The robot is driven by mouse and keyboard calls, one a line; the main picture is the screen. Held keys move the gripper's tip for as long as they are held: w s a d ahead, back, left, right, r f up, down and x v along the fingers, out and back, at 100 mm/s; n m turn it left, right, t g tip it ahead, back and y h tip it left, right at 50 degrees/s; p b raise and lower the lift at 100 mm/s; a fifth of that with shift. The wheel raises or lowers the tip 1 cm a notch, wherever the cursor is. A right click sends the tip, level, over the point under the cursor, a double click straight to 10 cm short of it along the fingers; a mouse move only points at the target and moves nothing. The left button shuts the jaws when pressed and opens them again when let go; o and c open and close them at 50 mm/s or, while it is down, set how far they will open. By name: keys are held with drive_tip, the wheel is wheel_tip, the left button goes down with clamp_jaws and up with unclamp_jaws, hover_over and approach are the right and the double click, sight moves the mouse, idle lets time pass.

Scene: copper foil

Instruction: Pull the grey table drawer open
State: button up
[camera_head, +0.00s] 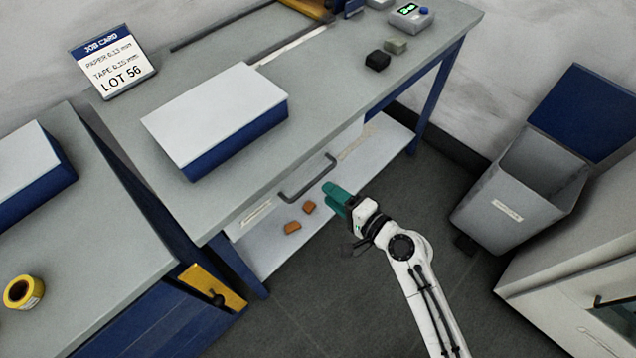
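The drawer front (343,137) shows as a narrow pale band under the front edge of the grey table. Its dark grey bar handle (308,181) juts out from it. The drawer looks shut, though the tabletop hides most of it. My gripper (331,194), with teal fingers, is just right of and below the handle's right end in the picture. It appears apart from the bar. The fingers overlap in this view, so their gap is unclear. Nothing is seen held.
The grey tabletop (135,137) carries a blue and white box (222,118) and a job card (112,62). Two orange-brown pieces (292,228) lie below the table. A grey bin (519,190) and a pale cabinet (583,285) stand right. Dark floor is open around my arm.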

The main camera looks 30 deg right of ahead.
drive_tip(key=shift+x, duration=2.8)
drive_tip(key=shift+c, duration=0.2)
clamp_jaws()
